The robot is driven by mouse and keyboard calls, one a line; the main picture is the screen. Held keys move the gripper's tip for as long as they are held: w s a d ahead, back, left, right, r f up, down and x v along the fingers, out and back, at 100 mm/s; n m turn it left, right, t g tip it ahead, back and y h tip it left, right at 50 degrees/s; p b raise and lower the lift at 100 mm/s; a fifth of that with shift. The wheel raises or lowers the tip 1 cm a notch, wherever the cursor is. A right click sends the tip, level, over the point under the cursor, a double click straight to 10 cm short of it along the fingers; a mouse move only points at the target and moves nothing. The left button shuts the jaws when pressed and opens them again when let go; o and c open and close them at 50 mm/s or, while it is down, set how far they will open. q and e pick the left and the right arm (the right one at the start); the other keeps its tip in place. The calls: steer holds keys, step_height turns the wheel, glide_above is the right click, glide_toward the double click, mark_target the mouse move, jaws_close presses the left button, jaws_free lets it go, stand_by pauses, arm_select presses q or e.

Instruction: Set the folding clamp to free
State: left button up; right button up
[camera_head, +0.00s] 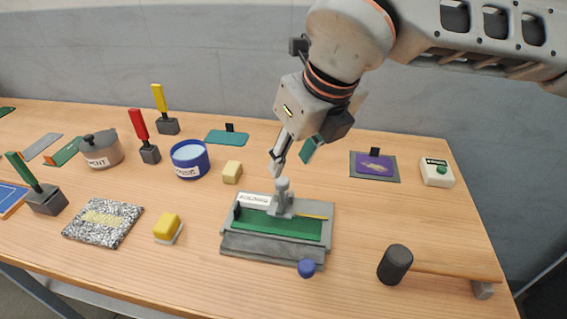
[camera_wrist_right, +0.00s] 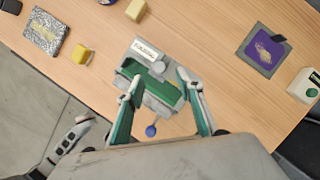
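The folding clamp (camera_head: 276,248) is a grey fixture with a green bed, on the front middle of the table. It bears a white label reading FOLDING, a grey post (camera_head: 282,199) at its back edge and a thin yellow strip beside the post. A blue ball (camera_head: 307,268) sits at its front right; it also shows in the right wrist view (camera_wrist_right: 151,131). My right gripper (camera_head: 291,158) hangs above and behind the clamp, apart from the post. In the right wrist view its fingers (camera_wrist_right: 158,78) are spread and empty, with the clamp between and beyond them.
A yellow block (camera_head: 168,227) and a speckled book (camera_head: 103,222) lie left. A blue tin (camera_head: 190,160) and a cream block (camera_head: 232,172) are behind left. A purple pad (camera_head: 375,166) and a green-button box (camera_head: 436,172) are back right.

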mark_target(283, 180)
steer(key=x, duration=0.7)
steer(key=shift+a+f, duration=0.1)
steer(key=shift+f, duration=0.05)
jaws_close()
